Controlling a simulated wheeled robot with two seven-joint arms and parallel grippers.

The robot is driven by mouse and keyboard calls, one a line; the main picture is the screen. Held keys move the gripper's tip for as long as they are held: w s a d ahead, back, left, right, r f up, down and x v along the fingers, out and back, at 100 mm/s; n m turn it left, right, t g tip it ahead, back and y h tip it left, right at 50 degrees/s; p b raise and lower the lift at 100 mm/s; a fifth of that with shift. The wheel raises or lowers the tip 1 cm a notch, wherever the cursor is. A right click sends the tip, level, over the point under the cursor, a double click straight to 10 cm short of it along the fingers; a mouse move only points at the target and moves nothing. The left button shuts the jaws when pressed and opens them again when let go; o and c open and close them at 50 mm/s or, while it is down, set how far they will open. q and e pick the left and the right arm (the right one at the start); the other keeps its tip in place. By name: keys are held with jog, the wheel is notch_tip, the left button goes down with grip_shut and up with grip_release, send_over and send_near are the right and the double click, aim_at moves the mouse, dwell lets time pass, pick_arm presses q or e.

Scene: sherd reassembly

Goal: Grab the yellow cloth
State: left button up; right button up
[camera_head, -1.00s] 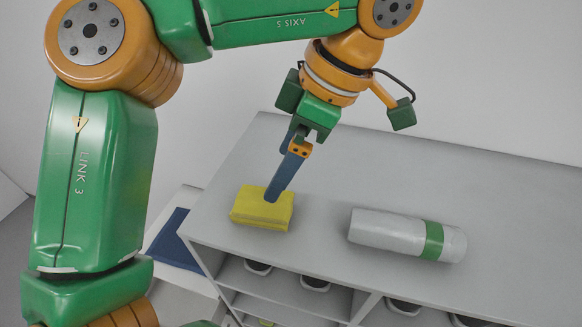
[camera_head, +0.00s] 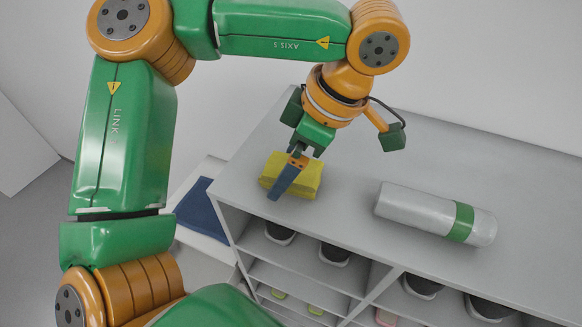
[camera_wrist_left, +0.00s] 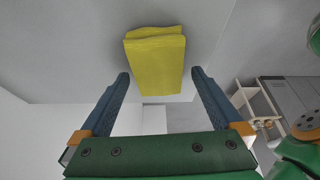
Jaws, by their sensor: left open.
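The yellow cloth (camera_head: 303,181) is a folded block on the grey shelf top, near its left front corner. It also shows in the left wrist view (camera_wrist_left: 154,62), ahead of and between the fingertips. My left gripper (camera_head: 281,189) hangs over the cloth in the head view, and its blue finger covers part of the cloth. In the left wrist view the two fingers (camera_wrist_left: 160,75) are wide apart with nothing between them. I cannot tell whether a finger touches the cloth. My right gripper is not in view.
A grey cylinder with a green band (camera_head: 435,213) lies on the shelf unit's top (camera_head: 345,205), right of the cloth. Shoes (camera_head: 335,254) stand in the compartments below. A dark blue item (camera_head: 203,212) lies lower at the left. The top behind the cylinder is clear.

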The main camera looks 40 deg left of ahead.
pick_arm(q)
jog(key=shift+w+f, duration=0.15)
jog(key=shift+f, duration=0.05)
